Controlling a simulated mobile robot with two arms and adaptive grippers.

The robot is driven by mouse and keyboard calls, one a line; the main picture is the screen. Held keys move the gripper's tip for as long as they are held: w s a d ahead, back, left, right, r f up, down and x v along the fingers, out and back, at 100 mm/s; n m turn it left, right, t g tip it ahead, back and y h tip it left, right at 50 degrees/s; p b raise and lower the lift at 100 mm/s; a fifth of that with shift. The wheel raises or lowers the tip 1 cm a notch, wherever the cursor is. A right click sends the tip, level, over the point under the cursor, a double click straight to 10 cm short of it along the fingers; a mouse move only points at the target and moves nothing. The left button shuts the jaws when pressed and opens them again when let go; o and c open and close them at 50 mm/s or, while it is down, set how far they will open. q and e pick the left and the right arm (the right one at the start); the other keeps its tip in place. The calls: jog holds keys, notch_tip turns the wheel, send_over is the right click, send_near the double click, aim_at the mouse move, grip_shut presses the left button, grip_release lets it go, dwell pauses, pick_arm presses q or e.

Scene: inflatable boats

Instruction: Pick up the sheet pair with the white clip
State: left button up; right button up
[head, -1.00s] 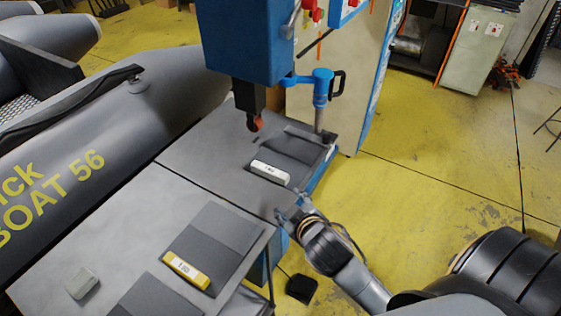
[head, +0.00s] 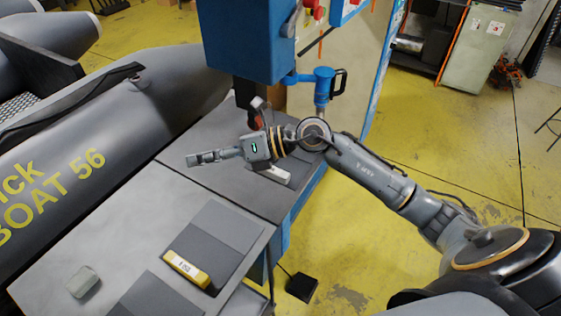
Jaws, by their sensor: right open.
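The white clip (head: 274,173) lies on dark sheets on the far work surface, below the blue machine. My right arm now covers most of that sheet pair and part of the clip. My right gripper (head: 192,160) is open and empty, its fingers pointing left, above the far table and to the left of the white clip. I see no contact with the clip or sheets. A second sheet pair (head: 220,237) with a yellow clip (head: 187,268) lies on the near table. My left gripper is not in view.
The blue machine (head: 249,40) with its dark head stands over the far table, close to my right arm. A grey block (head: 83,282) and another dark sheet (head: 155,300) are on the near table. A grey inflatable boat (head: 110,135) borders the tables on the left.

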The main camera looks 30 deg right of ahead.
jog(key=w+d+f+n+g+h, duration=0.1)
jog(key=w+d+f+n+h, duration=0.1)
jog(key=d+f+h, duration=0.4)
jog(key=g+h, duration=0.2)
jog(key=h, duration=0.3)
send_near(273, 169)
jog(key=p+x, duration=0.2)
jog(key=x, duration=0.1)
jog(key=shift+w+a+f, duration=0.1)
jog(key=shift+w+f, duration=0.1)
jog(key=shift+w, duration=0.05)
jog(key=shift+w+a+f+p, duration=0.2)
jog(key=shift+f+p, duration=0.25)
jog(key=shift+p, duration=0.2)
jog(key=p+x, duration=0.1)
jog(key=x, duration=0.2)
jog(key=shift+w+a+f+p, duration=0.15)
jog(key=shift+p, duration=0.25)
jog(key=shift+w+a+f, duration=0.1)
jog(key=shift+w+f, duration=0.05)
jog(key=shift+f, duration=0.45)
jog(key=shift+r, duration=0.1)
grip_shut()
